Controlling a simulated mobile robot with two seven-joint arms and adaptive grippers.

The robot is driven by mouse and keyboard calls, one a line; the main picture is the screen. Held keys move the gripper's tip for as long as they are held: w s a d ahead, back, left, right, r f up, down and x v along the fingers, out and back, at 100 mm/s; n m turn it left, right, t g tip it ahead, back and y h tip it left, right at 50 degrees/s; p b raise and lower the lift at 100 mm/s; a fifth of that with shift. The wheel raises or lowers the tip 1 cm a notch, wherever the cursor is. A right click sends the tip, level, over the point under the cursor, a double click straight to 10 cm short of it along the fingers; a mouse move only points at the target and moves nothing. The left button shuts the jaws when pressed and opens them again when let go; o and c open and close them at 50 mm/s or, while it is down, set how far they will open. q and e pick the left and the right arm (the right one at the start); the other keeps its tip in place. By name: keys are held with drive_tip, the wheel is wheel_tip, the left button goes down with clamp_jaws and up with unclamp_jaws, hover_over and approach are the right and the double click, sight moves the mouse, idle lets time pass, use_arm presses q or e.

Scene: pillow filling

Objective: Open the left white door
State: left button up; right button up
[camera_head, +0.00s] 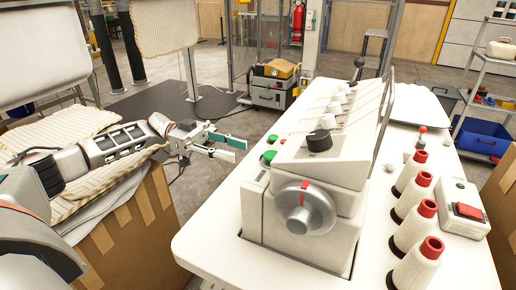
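My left arm comes in from the left over a cardboard box, and its gripper (236,149) points right. Its two green-and-grey fingers are apart with nothing between them. The gripper is in the air just left of the white sewing machine (262,205), near the green buttons, and appears apart from it. The machine has a grey dial with a red mark on its front and a black knob on top. I cannot make out a left white door for certain in this view. My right gripper is not in view.
A cardboard box (135,235) with striped pillow fabric (105,180) stands at the left. White thread cones (412,232) with red tops stand on the white table (215,240). A red-button box (462,210) sits at right. Open floor lies behind the gripper.

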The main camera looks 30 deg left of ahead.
use_arm(q)
drive_tip(key=d+p, duration=0.1)
drive_tip(key=d, duration=0.6)
drive_tip(key=shift+r, duration=0.15)
drive_tip(key=shift+w+d+p, duration=0.1)
drive_tip(key=shift+d+p, duration=0.2)
drive_tip(key=shift+d, duration=0.05)
drive_tip(key=shift+c, duration=0.3)
clamp_jaws()
